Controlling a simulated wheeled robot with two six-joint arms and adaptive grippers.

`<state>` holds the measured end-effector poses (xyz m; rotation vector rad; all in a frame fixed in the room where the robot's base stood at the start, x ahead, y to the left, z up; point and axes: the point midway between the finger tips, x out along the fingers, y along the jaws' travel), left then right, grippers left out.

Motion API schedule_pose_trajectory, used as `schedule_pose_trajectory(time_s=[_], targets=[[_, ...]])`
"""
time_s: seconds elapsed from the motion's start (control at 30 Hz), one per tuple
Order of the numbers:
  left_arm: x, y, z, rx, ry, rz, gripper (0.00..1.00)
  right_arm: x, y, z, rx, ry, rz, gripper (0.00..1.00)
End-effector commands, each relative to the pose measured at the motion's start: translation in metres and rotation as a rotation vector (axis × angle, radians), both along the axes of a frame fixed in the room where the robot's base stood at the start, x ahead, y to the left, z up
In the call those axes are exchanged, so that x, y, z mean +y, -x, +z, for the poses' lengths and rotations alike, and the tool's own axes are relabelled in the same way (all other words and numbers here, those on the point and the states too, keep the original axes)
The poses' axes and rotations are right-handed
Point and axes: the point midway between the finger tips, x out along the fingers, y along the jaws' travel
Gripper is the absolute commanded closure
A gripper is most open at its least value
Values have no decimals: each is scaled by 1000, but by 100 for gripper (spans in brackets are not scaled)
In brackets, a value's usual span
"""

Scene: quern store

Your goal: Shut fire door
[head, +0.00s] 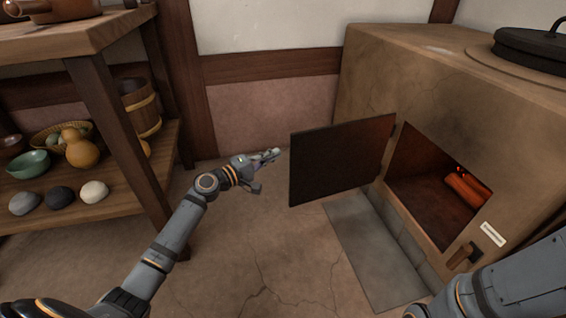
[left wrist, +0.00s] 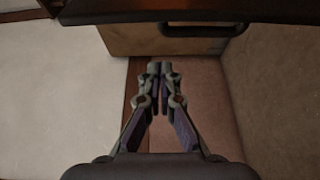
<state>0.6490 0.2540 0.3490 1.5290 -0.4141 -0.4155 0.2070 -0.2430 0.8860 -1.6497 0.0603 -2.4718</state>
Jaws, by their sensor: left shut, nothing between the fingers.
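The fire door (head: 340,160) is a dark flat panel standing wide open, swung out to the left of the square opening in the clay stove (head: 460,105). Its right edge meets the opening's left side. My left gripper (head: 274,154) is shut and empty, just left of the door's free edge, apparently apart from it. In the left wrist view the shut fingertips (left wrist: 160,68) point toward a dark edge at the top, likely the door (left wrist: 120,12), with a dark bar handle (left wrist: 203,30). My right arm shows at the lower right, but its gripper is out of view.
Glowing logs (head: 466,189) lie inside the stove. A wooden latch (head: 462,256) and a pale label (head: 492,234) are on its front. A grey slab (head: 375,255) lies on the floor below. A wooden shelf (head: 110,205) with bowls and stones stands left. The middle floor is clear.

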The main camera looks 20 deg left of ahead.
Motion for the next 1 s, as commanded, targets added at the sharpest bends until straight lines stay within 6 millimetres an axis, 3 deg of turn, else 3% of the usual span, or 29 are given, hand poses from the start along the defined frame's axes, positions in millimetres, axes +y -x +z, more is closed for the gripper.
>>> schedule_pose_trajectory(time_s=[0.1, 0.4, 1.0], targets=[[-14, -22, -2, -5, 4, 0, 100, 0, 0, -13, 0, 0, -1, 60], [-36, 7, -1, 0, -2, 0, 100, 0, 0, -18, -1, -1, -2, 60], [-38, 10, 2, -1, 0, 27, 100, 0, 0, -12, 0, 0, -1, 60]])
